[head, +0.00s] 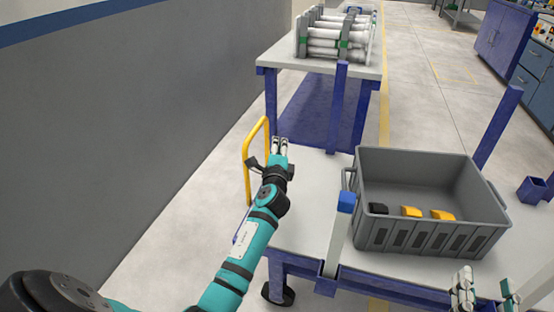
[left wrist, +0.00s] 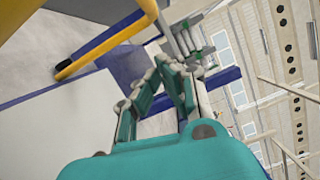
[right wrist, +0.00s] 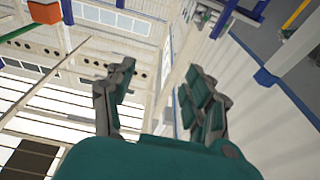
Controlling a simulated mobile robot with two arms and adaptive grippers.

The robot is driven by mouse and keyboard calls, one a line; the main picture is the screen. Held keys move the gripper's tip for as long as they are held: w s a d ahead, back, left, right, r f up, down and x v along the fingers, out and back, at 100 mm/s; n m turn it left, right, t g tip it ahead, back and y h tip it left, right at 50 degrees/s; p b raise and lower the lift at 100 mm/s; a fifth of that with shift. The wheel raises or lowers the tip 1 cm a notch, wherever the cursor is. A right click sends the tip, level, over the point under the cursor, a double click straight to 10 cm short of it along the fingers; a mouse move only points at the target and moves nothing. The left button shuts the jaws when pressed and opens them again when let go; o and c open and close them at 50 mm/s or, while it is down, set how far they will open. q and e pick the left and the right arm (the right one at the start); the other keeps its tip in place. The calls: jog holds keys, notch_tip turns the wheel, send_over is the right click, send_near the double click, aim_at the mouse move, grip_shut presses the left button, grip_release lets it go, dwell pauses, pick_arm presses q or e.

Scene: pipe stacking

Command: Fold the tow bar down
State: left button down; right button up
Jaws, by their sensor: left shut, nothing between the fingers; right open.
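The yellow tow bar (head: 248,165) is a looped bar standing upright at the left side of the cart (head: 312,190). It also shows at the upper left of the left wrist view (left wrist: 112,38). My left gripper (head: 281,141) is shut and empty just right of the bar, above the cart top; its fingers show in the left wrist view (left wrist: 172,68), apart from the bar. The left wrist overlaps the bar's right side in the head view, and I cannot tell if they touch. My right gripper (head: 487,284) is open and empty at the lower right; it also shows in the right wrist view (right wrist: 163,85).
A grey crate (head: 395,238) with a black and two yellow items stands on the cart's right. A blue-capped post (head: 345,202) rises at the cart's near edge. Another table (head: 285,60) with stacked white pipes (head: 325,45) stands behind. A grey wall (head: 110,125) runs along the left.

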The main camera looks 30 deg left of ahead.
pick_arm(q)
jog(key=shift+a+r, duration=0.2)
jog(key=shift+a, duration=0.9)
jog(key=shift+a+r, duration=0.2)
jog(key=shift+a, duration=0.9)
pick_arm(e)
jog(key=shift+f+g, duration=0.3)
jog(key=shift+f, duration=0.15)
pick_arm(q)
jog(key=shift+s+a+p, duration=0.1)
jog(key=shift+p, duration=0.3)
